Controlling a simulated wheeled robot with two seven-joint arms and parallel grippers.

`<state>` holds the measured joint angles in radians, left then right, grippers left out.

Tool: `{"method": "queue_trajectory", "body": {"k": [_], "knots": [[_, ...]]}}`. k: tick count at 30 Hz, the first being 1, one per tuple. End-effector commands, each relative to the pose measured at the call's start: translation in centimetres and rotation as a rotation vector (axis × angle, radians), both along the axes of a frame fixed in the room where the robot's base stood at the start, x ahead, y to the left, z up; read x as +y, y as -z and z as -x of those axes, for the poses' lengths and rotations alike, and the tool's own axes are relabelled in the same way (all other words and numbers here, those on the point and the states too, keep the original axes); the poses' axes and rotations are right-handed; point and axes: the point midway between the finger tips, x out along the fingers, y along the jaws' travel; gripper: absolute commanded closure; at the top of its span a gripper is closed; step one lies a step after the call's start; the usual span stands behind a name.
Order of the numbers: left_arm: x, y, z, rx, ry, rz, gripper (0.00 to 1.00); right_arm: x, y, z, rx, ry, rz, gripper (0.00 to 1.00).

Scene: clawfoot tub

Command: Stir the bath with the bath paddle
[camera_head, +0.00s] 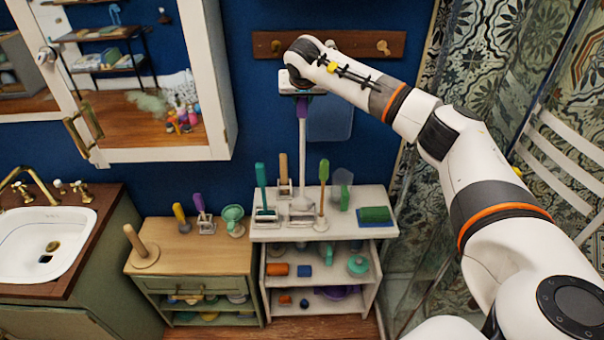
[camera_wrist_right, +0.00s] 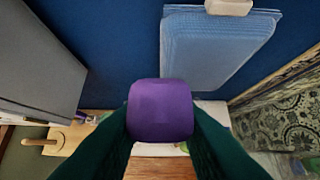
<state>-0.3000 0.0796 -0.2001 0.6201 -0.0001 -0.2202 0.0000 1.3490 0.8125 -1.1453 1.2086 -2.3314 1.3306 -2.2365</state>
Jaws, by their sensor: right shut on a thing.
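My right gripper (camera_head: 303,94) is high in front of the blue wall, above the white shelf unit. It is shut on the purple grip of a long white-shafted tool (camera_head: 302,150), which looks like the bath paddle. The tool hangs or stands upright, with its lower end at a pale holder on the shelf top; I cannot tell whether it is still seated there. In the right wrist view the purple grip end (camera_wrist_right: 160,110) sits between the dark green fingers. My left gripper and the bath are not in view.
The white shelf unit (camera_head: 270,232) carries several upright tools and a green block (camera_head: 375,214). A wooden cabinet (camera_head: 190,258) with more tools and a sink (camera_head: 45,243) stand to the left. A mirror cabinet door (camera_head: 160,155) and a peg rail (camera_head: 390,46) are near my arm.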

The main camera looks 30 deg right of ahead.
Motion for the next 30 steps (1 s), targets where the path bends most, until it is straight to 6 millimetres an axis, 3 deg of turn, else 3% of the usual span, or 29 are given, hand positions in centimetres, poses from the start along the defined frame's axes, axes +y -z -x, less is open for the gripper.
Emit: {"method": "queue_trajectory", "body": {"k": [14,30], "knots": [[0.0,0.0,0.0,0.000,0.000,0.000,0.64,0.0,-0.3,0.0,-0.001,-0.001,0.000,1.00],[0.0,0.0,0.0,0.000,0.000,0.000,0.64,0.0,-2.4,0.0,-0.001,0.000,-0.001,1.00]]}}
